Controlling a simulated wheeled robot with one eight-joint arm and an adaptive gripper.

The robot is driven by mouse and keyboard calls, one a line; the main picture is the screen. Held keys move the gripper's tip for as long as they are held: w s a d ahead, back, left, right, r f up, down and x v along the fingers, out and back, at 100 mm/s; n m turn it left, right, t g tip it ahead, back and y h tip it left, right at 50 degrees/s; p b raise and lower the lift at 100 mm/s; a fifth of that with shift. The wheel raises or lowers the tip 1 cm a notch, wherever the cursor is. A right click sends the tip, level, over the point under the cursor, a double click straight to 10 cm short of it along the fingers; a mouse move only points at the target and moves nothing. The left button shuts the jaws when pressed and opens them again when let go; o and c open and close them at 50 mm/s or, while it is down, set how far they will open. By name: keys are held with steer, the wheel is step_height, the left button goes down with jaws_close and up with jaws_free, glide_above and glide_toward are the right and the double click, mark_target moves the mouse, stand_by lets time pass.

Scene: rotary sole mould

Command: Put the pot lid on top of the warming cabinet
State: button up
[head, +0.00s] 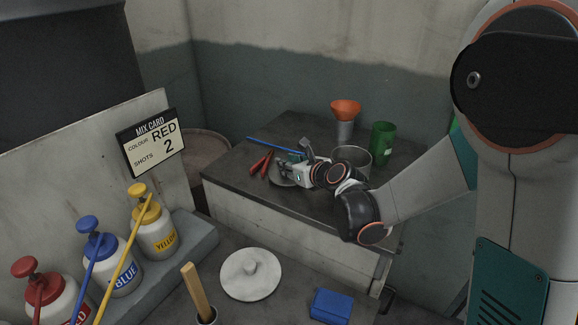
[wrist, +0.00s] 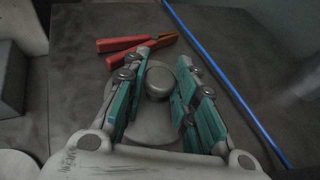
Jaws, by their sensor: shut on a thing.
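The pot lid, a grey round lid with a knob (wrist: 159,84), is between my gripper's teal-padded fingers (wrist: 166,62) in the wrist view. My gripper (head: 291,169) is shut on its knob. In the head view the lid's grey rim (head: 281,182) shows below the fingers, at the dark top of the warming cabinet (head: 303,124). The lid looks level and very low over that top or on it; I cannot tell whether it touches. My fingers and hand hide part of the lid.
Red-handled pliers (head: 260,163), a blue rod (head: 272,145), a grey pot (head: 354,157), a green cup (head: 382,140) and an orange funnel (head: 345,107) surround the hand. On the lower bench are a pale knobbed disc (head: 250,285), a blue block (head: 331,304) and pump bottles (head: 155,234).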

steer(key=shift+f, duration=0.1)
steer(key=o, duration=1.1)
steer(key=shift+r, duration=0.2)
steer(key=p+v, duration=0.3)
steer(key=v, duration=0.9)
steer(key=shift+a, duration=0.1)
steer(key=shift+s+d+r+n+g+h, duration=0.5)
steer(key=shift+s+d+n+g+h, duration=0.9)
steer(key=shift+s+n, duration=3.15)
steer(key=shift+s+d+r+n+g+h, duration=0.2)
steer(key=shift+s+d+r+n+h, duration=0.5)
steer(key=shift+s+d+n, duration=2.7)
steer(key=shift+s+d+r+n+g+h, duration=0.35)
steer(key=shift+s+d+n+g+h, duration=0.65)
steer(key=shift+s+n, duration=4.75)
